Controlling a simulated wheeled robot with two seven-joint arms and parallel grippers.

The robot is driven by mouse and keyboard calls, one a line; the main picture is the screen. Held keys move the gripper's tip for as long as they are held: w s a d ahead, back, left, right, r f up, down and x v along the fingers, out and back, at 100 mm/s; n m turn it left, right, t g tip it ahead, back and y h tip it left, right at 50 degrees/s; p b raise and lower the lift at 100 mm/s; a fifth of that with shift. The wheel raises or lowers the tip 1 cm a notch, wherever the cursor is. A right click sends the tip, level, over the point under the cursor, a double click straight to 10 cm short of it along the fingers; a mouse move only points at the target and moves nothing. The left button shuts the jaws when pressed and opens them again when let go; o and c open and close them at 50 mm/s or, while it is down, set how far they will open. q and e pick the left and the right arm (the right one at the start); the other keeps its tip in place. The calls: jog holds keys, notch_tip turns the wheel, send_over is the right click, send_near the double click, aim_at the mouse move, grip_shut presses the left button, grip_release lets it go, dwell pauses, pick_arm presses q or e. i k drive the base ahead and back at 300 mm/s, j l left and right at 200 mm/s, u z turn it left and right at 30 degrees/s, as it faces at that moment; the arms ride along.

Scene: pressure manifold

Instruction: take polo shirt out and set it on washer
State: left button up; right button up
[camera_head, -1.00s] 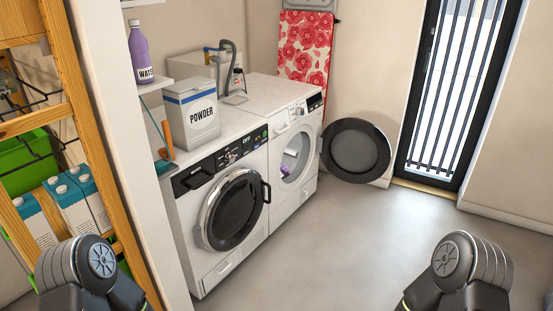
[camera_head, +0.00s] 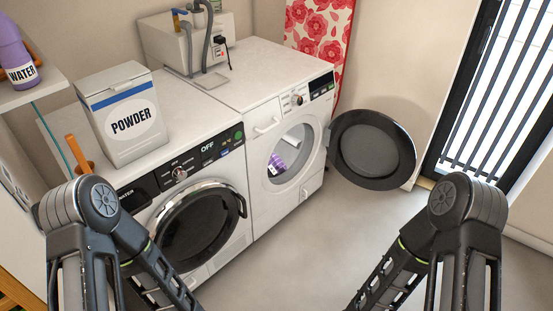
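The washer on the right (camera_head: 264,125) is white, with its round door (camera_head: 372,150) swung wide open to the right. Inside its drum opening (camera_head: 291,155) lies something purple and white (camera_head: 279,163), partly hidden by the rim; I cannot tell whether it is the polo shirt. The nearer machine (camera_head: 226,165) on the left has a dark round door (camera_head: 203,228) that is shut, and its display reads OFF. My two arms show at the lower left and lower right, in front of the machines. Both grippers are outside the picture.
A white POWDER box (camera_head: 122,115) stands on the nearer machine. A grey hose and a white box-shaped unit (camera_head: 160,45) are at the back. A purple WATER bottle (camera_head: 17,57) stands on a shelf at left. The right washer's front top and the floor (camera_head: 300,255) are clear.

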aim_at(276, 167)
jog(key=i+l, duration=0.3)
jog(key=i, duration=0.15)
jog(key=i+l+z, duration=0.15)
jog(key=i+l, duration=0.15)
jog(key=i, duration=0.15)
jog(key=i+l, duration=0.25)
jog(key=i, duration=0.2)
jog(key=i+l+z, duration=0.1)
jog(key=i+l, duration=0.15)
jog(key=i, duration=0.25)
jog(key=i+l+z, duration=0.1)
jog(key=i, duration=0.35)
jog(key=l, duration=0.1)
